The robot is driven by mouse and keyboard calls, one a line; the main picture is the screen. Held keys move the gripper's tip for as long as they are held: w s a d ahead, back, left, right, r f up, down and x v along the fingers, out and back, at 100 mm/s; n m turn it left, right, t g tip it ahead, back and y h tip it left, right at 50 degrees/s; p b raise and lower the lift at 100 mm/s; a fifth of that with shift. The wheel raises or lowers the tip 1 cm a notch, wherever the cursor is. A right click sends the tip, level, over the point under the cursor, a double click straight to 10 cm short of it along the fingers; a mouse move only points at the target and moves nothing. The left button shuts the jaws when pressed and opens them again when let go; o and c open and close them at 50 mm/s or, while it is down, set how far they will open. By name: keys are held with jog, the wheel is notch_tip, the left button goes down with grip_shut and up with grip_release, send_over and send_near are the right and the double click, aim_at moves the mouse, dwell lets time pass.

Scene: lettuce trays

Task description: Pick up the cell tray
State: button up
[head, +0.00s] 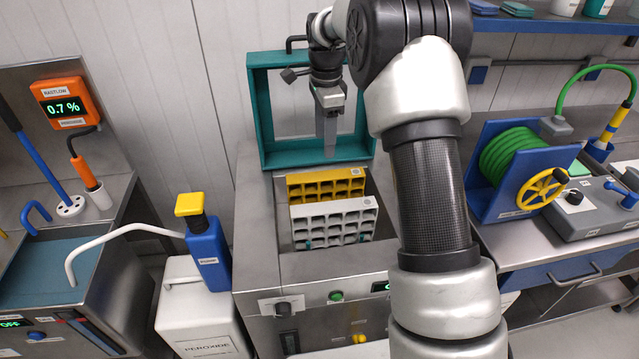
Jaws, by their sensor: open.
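Two trays with rows of cells stand tilted in the recess of a steel machine. The front one is a white-grey cell tray (334,209), and a yellow cell tray (326,174) stands just behind it. I cannot tell which one the task means. Small teal bits show in some lower cells of the grey tray. My gripper (330,150) points down above the yellow tray, in front of the teal frame, and is open with nothing visible between its fingers. The fingers are seen nearly edge-on. It appears apart from both trays.
A raised teal frame (256,120) stands behind the trays. The steel machine (262,230) surrounds them, with knobs on its front. A blue bottle (208,255) on a white peroxide container (190,305) stands left. A green hose reel (510,160) stands right, beyond my arm.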

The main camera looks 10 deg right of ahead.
aim_at(323, 177)
jog(key=shift+m, duration=0.5)
jog(key=f, duration=1)
jog(key=w+f, duration=0.1)
jog(key=f, duration=0.4)
jog(key=shift+w, duration=0.1)
jog(key=shift+w+d+f, duration=0.15)
jog(key=shift+f, duration=1.2)
jog(key=shift+w+d+f, duration=0.1)
jog(key=shift+d+f, duration=0.05)
jog(key=shift+f, duration=1.15)
jog(key=c, duration=1.2)
